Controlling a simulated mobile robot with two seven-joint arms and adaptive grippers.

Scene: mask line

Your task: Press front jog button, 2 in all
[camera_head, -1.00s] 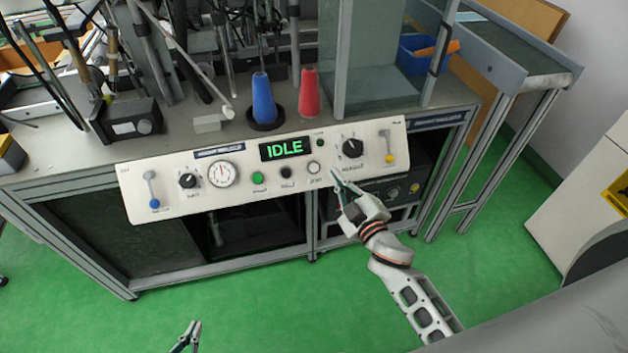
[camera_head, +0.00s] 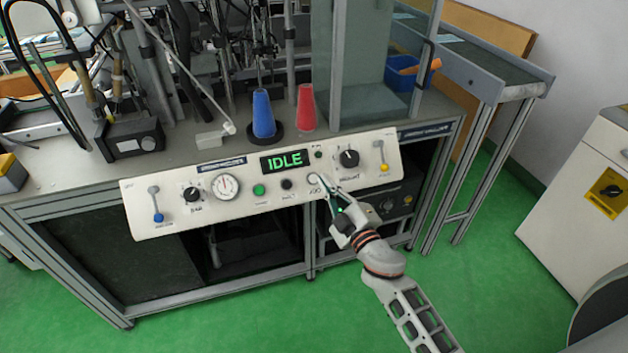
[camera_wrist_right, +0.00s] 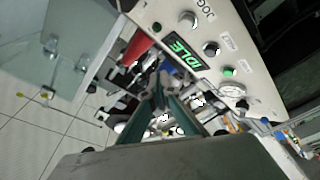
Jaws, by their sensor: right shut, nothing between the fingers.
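The front jog button (camera_head: 313,179) is a pale round button on the white control panel (camera_head: 225,215), below the lit display (camera_head: 284,161) reading IDLE. It also shows in the right wrist view (camera_wrist_right: 187,19), beside its JOG label. My right gripper (camera_head: 324,179) is shut and empty, its fingertips at the right edge of the button in the head view. Its fingers (camera_wrist_right: 160,92) point toward the panel in the wrist view, with the button above their tips. I cannot tell whether they touch it. My left gripper is out of view.
A black button (camera_head: 286,184), a green button (camera_head: 259,190) and a gauge (camera_head: 226,186) sit left of the jog button. A knob (camera_head: 347,158) and a yellow-tipped lever (camera_head: 383,160) sit to its right. Blue (camera_head: 263,113) and red (camera_head: 306,107) cones stand behind the panel.

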